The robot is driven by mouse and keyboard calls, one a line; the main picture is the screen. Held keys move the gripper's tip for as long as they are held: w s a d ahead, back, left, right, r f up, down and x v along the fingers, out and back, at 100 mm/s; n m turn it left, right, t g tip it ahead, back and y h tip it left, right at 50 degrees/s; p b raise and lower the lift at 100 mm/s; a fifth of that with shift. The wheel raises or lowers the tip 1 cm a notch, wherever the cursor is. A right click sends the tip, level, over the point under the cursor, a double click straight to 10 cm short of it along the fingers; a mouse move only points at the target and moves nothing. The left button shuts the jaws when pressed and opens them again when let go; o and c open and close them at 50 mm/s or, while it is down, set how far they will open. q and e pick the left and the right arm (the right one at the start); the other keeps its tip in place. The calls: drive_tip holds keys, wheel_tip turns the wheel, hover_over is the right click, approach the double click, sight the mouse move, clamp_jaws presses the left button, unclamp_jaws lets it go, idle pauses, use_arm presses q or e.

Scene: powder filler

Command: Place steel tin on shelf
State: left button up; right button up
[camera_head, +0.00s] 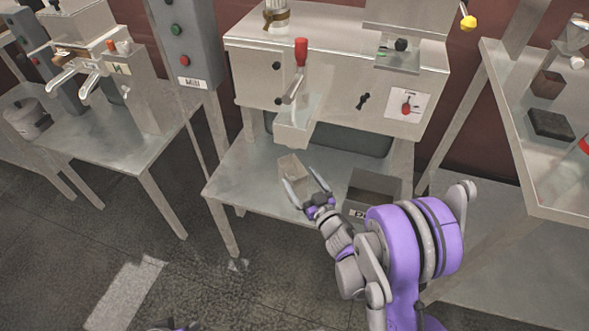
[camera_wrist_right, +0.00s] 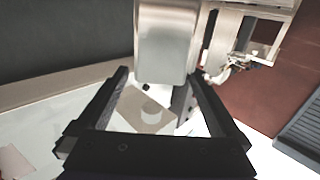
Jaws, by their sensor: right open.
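A small square steel tin (camera_head: 293,170) stands on the lower steel surface of the filler machine (camera_head: 330,85), under or just in front of its spout (camera_head: 297,128). My right gripper (camera_head: 300,180) is open, with its fingers reaching to either side of the tin. In the right wrist view the open fingers (camera_wrist_right: 158,85) frame a pale square with a whitish round patch (camera_wrist_right: 152,112), which looks like the tin and some powder. I cannot tell whether the fingers touch it.
A dark labelled box (camera_head: 372,187) stands right of the tin on the lower surface (camera_head: 240,185). A steel shelf unit (camera_head: 510,110) at the right carries a brown box (camera_head: 547,84) and a dark block (camera_head: 550,125). Another machine table (camera_head: 100,145) stands left.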

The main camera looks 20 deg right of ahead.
drive_tip(key=s+d+r+m+g+h, duration=0.4)
drive_tip(key=s+d+g+h, duration=0.15)
drive_tip(key=s, duration=0.55)
drive_tip(key=s+a+f+n+g+y, duration=0.1)
drive_tip(key=s+a+g, duration=0.2)
drive_tip(key=s, duration=0.7)
drive_tip(key=s+a+f+g+y, duration=0.1)
drive_tip(key=s+a+f+g, duration=0.1)
drive_tip(key=s, duration=0.8)
drive_tip(key=a+g, duration=0.1)
drive_tip(key=g, duration=0.1)
drive_tip(key=shift+s+a+f+n+g, duration=0.15)
drive_tip(key=shift+n+g, duration=0.2)
drive_tip(key=shift+n, duration=0.05)
